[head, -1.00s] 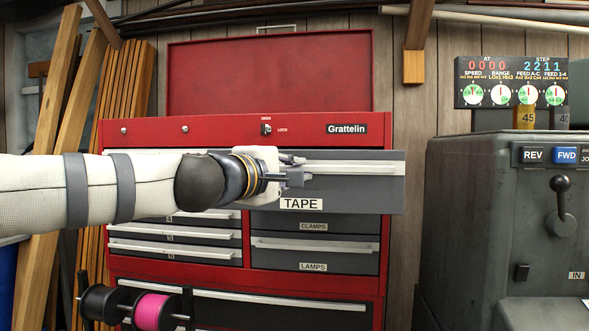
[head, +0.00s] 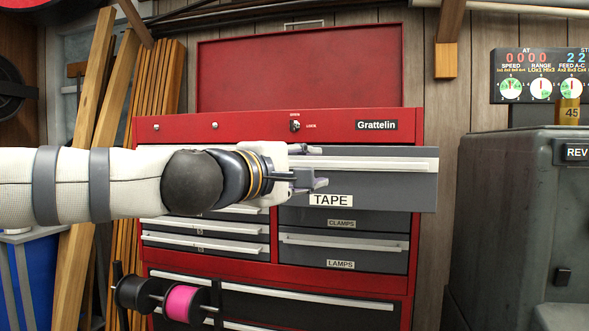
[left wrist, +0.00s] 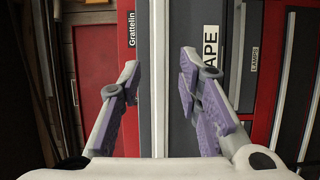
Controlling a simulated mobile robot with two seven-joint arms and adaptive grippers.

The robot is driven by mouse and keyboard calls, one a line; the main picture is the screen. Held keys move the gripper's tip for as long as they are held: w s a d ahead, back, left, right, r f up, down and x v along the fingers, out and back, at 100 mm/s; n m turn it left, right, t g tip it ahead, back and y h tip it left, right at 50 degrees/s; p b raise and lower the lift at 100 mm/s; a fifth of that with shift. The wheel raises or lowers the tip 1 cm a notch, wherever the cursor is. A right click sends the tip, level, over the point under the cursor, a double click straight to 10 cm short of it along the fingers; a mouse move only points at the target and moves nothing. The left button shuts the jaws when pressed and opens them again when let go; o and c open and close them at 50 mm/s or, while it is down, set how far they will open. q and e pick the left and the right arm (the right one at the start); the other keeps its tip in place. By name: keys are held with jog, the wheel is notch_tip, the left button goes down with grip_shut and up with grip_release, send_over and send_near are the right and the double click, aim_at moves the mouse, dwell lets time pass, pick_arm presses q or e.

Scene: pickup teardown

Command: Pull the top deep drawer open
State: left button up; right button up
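The top deep drawer (head: 400,190) is dark grey, labelled TAPE, and sits at the upper right of the red Grattelin tool chest (head: 240,127). Its front stands out from the chest and overhangs the right edge, so it is partly open. Its pale bar handle (head: 385,164) runs along the top; the arm hides the left end. My left gripper (head: 312,168) is at the handle's left part. In the left wrist view its purple-padded fingers (left wrist: 158,82) are apart, one on each side of the handle (left wrist: 158,60), with gaps visible. My right gripper is not in view.
A spool rack with a pink spool (head: 183,303) stands low in front. A grey machine (head: 520,220) is at the right; timber planks (head: 90,150) lean at the left.

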pick_arm(q)
jog(key=v, duration=0.7)
notch_tip(320, 180, down, 27)
jog(key=s+d+m+g+y, duration=0.1)
jog(key=s+m+g+y, duration=0.1)
jog(key=s+g+y, duration=0.15)
jog(key=s+a+f+m+g+y, duration=0.1)
jog(key=s+a+f+g, duration=0.1)
jog(key=s+f, duration=0.35)
jog(key=s+a+f+m+g+y, duration=0.1)
jog(key=s+f+g, duration=0.1)
jog(key=f, duration=0.6)
jog(key=s+a+f+g+y, duration=0.1)
jog(key=s+a+f+g, duration=0.1)
jog(key=s+f, duration=0.35)
jog(key=s+a+f+m+g+y, duration=0.1)
jog(key=s+a+f+m+g, duration=0.1)
jog(key=s+a+f, duration=0.6)
jog(key=s+a+f+m+g+y, duration=0.1)
jog(key=s+a, duration=0.4)
jog(key=s, duration=0.5)
jog(key=s+a+f+m+g+y, duration=0.2)
jog(key=s+a+f, duration=0.3)
jog(key=s, duration=0.6)
jog(key=shift+s+a+m+g+y, duration=0.15)
jog(key=shift+a+m+g+y, duration=0.15)
jog(key=shift+a+g+y, duration=0.4)
